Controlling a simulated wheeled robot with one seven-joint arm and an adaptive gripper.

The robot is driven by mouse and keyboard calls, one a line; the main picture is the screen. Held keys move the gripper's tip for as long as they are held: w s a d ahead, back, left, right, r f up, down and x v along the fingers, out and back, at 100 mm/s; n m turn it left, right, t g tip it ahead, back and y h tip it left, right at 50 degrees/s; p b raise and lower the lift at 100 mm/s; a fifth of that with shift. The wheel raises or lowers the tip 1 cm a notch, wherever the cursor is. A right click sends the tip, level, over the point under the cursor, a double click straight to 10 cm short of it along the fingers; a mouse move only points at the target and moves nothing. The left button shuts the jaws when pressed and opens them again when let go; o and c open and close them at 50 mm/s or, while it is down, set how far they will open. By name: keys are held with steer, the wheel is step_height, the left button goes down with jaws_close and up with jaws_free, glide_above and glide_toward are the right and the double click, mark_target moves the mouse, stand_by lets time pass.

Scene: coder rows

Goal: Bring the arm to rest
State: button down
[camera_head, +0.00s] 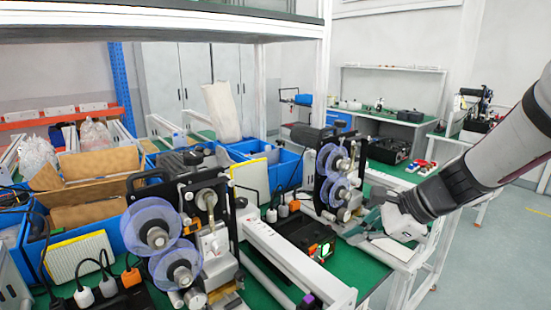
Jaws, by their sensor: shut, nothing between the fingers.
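My arm (478,172) reaches in from the right edge, sloping down and left over the right end of the green-topped workbench. My gripper (362,222) is at the arm's lower left end, low over the bench, close to the right side of the farther coder machine (338,172). It is small in the picture and holds nothing that I can see. I cannot tell whether its fingertips touch the machine or the bench.
A nearer coder machine (170,240) with clear reels stands at the front left. Blue bins (285,168) with cardboard stand behind. A white rail (290,258) and a shelf post (325,70) flank the machines. Another bench (385,116) stands at the back; floor (500,255) is clear at right.

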steer(key=s+r+n+h, duration=0.3)
steer(key=s+n, duration=0.6)
steer(key=s, duration=0.3)
steer(key=s+d+r+n+g+h, duration=0.1)
steer(key=s+r+n+h, duration=0.2)
steer(key=s+n, duration=0.7)
steer(key=s, duration=0.3)
steer(key=shift+d+h, duration=0.2)
steer(key=shift+h, duration=0.1)
